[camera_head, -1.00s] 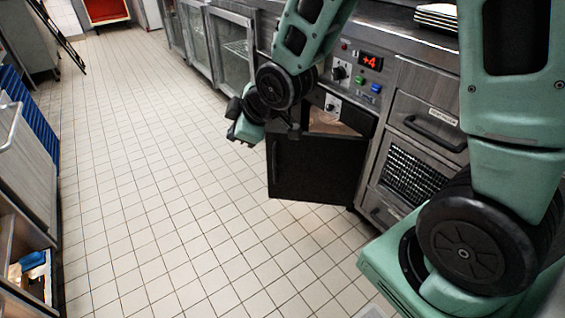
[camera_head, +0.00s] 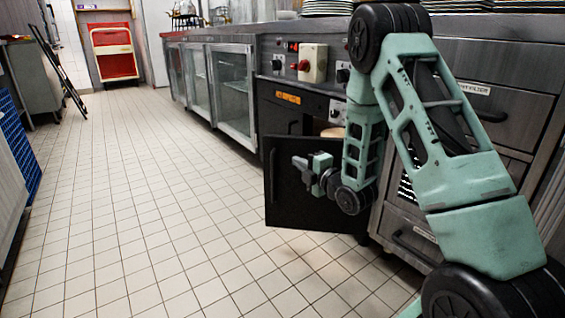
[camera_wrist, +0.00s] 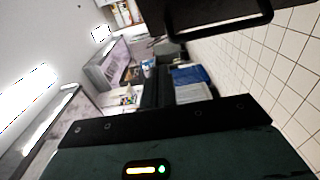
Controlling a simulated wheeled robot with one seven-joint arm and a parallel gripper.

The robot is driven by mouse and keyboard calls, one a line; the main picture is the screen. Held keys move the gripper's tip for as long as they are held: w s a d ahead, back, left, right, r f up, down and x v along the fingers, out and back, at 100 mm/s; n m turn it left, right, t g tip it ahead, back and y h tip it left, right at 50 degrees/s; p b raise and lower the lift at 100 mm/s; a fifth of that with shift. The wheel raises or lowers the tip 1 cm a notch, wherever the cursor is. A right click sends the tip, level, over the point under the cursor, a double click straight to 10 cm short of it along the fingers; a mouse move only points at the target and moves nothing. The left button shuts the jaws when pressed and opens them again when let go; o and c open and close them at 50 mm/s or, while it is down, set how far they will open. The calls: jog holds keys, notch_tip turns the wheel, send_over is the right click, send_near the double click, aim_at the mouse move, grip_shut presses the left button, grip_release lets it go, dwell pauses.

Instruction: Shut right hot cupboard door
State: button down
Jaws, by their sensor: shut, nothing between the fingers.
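The right hot cupboard door (camera_head: 300,212) is a black panel standing open from the counter front. Its upright bar handle (camera_head: 272,168) is at its left edge in the head view. A dark bar handle, probably the same one, also shows at the top of the wrist view (camera_wrist: 222,30). My gripper (camera_head: 297,162) is in front of the door's face, a little right of the handle, pointing left. Its fingers (camera_wrist: 166,75) are shut and empty. I cannot tell whether it touches the door. My arm hides the door's right part and much of the cupboard opening (camera_head: 330,122).
Another black cupboard front (camera_head: 277,117) with an orange label is left of the opening. Glass-fronted fridges (camera_head: 232,85) line the counter farther left. Drawers (camera_head: 490,115) are at the right. The tiled floor (camera_head: 150,210) is clear. Blue crates (camera_head: 22,150) stand at the left edge.

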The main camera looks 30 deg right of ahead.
jog(key=b, duration=0.4)
send_near(276, 143)
jog(key=w+a, duration=0.2)
jog(key=a, duration=0.1)
jog(key=w+b, duration=0.1)
jog(key=w+d, duration=0.1)
jog(key=shift+w+d+f+b, duration=0.2)
jog(key=shift+w+b, duration=0.1)
jog(key=shift+b, duration=0.1)
jog(key=shift+w+d+r+b, duration=0.2)
jog(key=shift+w+d+b, duration=0.1)
jog(key=shift+w+d, duration=0.3)
jog(key=shift+a, duration=0.1)
jog(key=shift+w, duration=0.15)
